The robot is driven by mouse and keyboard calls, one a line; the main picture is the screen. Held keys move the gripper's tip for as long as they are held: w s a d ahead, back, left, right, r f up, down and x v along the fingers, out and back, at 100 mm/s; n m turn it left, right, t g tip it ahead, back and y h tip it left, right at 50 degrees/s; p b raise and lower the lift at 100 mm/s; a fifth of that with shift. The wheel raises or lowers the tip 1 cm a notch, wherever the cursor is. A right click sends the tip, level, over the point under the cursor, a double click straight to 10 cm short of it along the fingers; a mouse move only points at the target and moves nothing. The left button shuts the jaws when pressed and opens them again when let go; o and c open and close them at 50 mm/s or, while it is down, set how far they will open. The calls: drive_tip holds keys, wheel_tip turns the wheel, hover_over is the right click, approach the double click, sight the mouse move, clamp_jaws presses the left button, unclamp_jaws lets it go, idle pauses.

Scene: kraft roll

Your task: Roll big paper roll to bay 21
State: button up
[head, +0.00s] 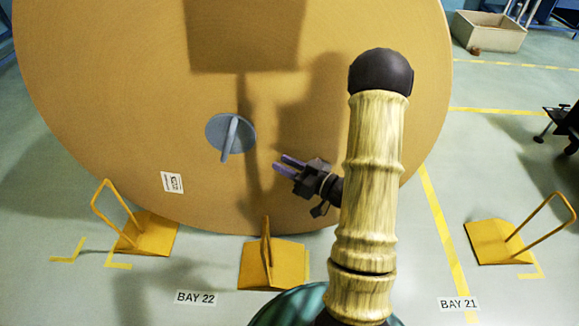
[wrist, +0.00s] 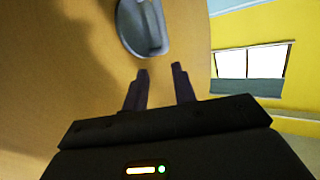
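The big paper roll (head: 320,180) stands on edge and fills the left and middle of the head view, its round flat side toward me. A grey plug with a raised bar handle (head: 231,134) sits at its centre; this plug also shows in the wrist view (wrist: 143,27). My gripper (head: 283,164) is just right of and below the plug, apart from it. Its fingers are spread with nothing between them (wrist: 160,80). The floor label BAY 22 (head: 196,298) lies below the roll.
Yellow wedge chocks with handles stand at the roll's lower left (head: 148,234) and below its middle (head: 275,264). Another chock (head: 497,243) stands in bay 21. A pale bin (head: 488,31) is at the back right, and a dark wheeled object (head: 563,125) at the right edge.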

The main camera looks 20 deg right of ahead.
drive_tip(key=shift+s+d, duration=0.25)
drive_tip(key=shift+s, duration=0.15)
idle(0.3)
drive_tip(key=p+v, duration=0.2)
drive_tip(key=v, duration=1.5)
drive_tip(key=shift+s+p, duration=0.25)
drive_tip(key=shift+p, duration=0.1)
drive_tip(key=shift+w, duration=0.1)
